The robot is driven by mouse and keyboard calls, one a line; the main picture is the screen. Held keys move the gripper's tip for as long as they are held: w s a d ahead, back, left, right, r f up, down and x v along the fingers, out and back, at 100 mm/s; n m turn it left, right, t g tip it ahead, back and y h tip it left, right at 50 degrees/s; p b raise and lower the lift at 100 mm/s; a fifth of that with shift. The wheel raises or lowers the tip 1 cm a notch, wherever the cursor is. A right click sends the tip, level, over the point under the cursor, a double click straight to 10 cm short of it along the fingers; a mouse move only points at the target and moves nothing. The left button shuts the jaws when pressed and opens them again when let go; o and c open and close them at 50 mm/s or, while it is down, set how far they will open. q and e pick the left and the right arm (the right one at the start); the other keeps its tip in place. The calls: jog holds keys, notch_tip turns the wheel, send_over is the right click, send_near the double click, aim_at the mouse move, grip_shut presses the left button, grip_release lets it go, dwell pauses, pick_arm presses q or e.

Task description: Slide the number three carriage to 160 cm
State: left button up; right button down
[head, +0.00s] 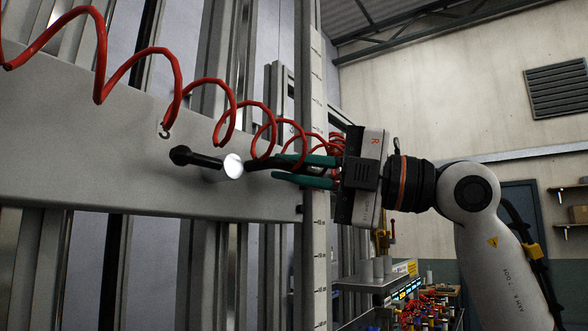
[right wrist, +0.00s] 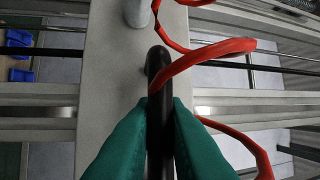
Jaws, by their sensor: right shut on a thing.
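A wide pale grey beam (head: 90,150), which looks like a carriage, runs across the left half of the head view. No number can be read on it. A black handle (head: 258,166) stands out from it. My right gripper (head: 278,168) has its green fingers shut around this handle. In the right wrist view the rounded black handle (right wrist: 158,68) lies between both green fingers, with the grey beam (right wrist: 112,80) behind. An upright scale rail (head: 319,200) with marks stands just beyond the beam's right end. Its figures are too small to read. My left gripper is out of view.
A red coiled hose (head: 174,75) loops in front of the beam and passes close to my right gripper; it crosses the handle in the wrist view. A black knob (head: 190,156) and a bright round post (head: 232,166) project nearby. A cluttered bench (head: 420,300) stands lower right.

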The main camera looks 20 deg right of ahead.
jog(key=shift+a+f, duration=0.25)
jog(key=shift+f, duration=0.3)
jog(key=c, duration=1.7)
grip_release()
jog(key=shift+d, duration=0.1)
jog(key=shift+o, duration=1.2)
jog(key=shift+d, duration=0.15)
jog(key=shift+r, duration=0.2)
jog(key=b+v, duration=0.3)
jog(key=v, duration=0.9)
jog(key=shift+s, duration=0.1)
